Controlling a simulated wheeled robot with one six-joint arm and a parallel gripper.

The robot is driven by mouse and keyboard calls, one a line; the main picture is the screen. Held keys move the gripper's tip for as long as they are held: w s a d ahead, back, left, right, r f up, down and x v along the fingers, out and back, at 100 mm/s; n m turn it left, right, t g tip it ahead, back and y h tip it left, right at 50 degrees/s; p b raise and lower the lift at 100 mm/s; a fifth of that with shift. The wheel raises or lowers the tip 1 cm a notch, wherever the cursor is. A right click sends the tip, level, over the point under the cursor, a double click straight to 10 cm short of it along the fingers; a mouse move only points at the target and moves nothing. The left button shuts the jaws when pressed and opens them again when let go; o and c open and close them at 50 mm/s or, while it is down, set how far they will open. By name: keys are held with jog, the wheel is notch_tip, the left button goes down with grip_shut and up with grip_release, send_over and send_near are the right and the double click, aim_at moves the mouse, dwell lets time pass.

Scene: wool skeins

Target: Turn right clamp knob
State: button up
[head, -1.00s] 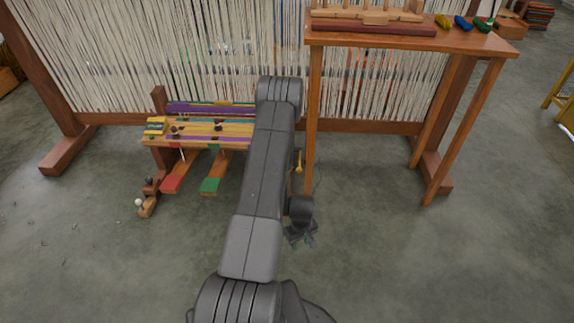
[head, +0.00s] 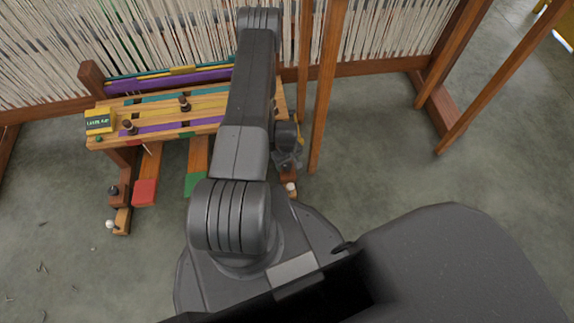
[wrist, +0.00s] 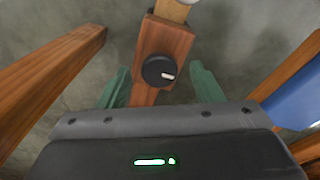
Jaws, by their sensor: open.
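In the wrist view a round black knob (wrist: 158,71) with a white mark sits on a reddish wooden clamp block (wrist: 176,38). My gripper (wrist: 162,82) is open, with one green finger on each side of the block. The knob lies between the fingers, and I see a gap on both sides. In the head view my gripper (head: 287,160) is at the right end of the small loom bench (head: 160,112). My arm hides most of that end. A white ball (head: 291,187) shows just below the gripper. The left clamp has a black knob (head: 113,190) too.
A red pedal (head: 145,192) and a green pedal (head: 195,184) hang under the bench. A blue panel (wrist: 292,105) is at the right of the wrist view. Wooden posts (head: 325,90) stand close to the right of my arm.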

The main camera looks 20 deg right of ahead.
jog(key=shift+w+f, duration=0.1)
jog(key=shift+f, duration=0.35)
jog(key=c, duration=1)
